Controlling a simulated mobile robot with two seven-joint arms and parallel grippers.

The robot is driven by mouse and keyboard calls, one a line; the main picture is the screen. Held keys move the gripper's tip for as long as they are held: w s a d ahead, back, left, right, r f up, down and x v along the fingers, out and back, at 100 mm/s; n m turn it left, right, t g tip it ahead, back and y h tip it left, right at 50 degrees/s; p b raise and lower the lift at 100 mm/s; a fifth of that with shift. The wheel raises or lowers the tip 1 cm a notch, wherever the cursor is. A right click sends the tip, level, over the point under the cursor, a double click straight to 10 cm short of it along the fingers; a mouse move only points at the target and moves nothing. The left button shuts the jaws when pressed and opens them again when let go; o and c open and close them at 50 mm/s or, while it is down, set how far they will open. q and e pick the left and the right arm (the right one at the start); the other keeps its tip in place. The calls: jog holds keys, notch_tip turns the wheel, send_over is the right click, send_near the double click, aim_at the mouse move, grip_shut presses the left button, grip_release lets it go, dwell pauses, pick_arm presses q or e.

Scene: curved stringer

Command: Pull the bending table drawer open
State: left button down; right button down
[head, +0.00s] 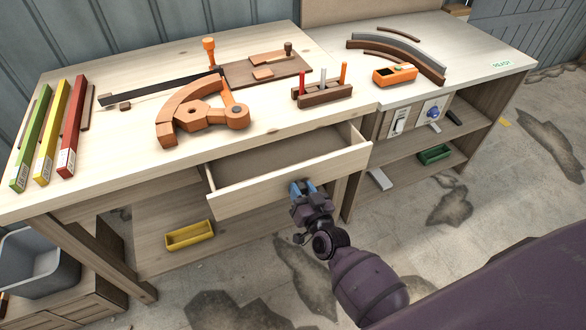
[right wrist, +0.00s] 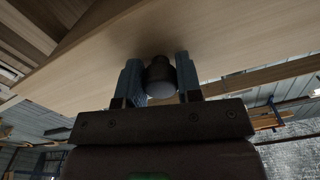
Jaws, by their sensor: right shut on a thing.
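The bending table (head: 120,72) is a pale wooden bench. Its drawer (head: 290,184) stands pulled out from under the tabletop, and its inside looks empty. My right gripper (head: 303,188) is at the drawer front. In the right wrist view its two blue fingers (right wrist: 160,85) sit on either side of a dark round knob (right wrist: 160,76) on the drawer front and are shut on it. The knob is hidden behind the gripper in the head view. My left gripper is not in view.
An orange bending form (head: 190,112), colored bars (head: 70,130) and a tool holder (head: 322,95) lie on the tabletop. A yellow tray (head: 189,236) sits on the lower shelf. A grey bin (head: 30,262) stands at left. The floor before the drawer is clear.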

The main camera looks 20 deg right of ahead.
jog(key=s+p, duration=0.2)
jog(key=s, duration=0.9)
jog(key=shift+d+p, duration=0.15)
jog(key=shift+p, duration=0.25)
jog(key=c, duration=0.8)
grip_release()
jog(key=shift+s, duration=0.1)
jog(key=s, duration=1)
jog(key=shift+s+d, duration=0.2)
jog(key=shift+s, duration=0.15)
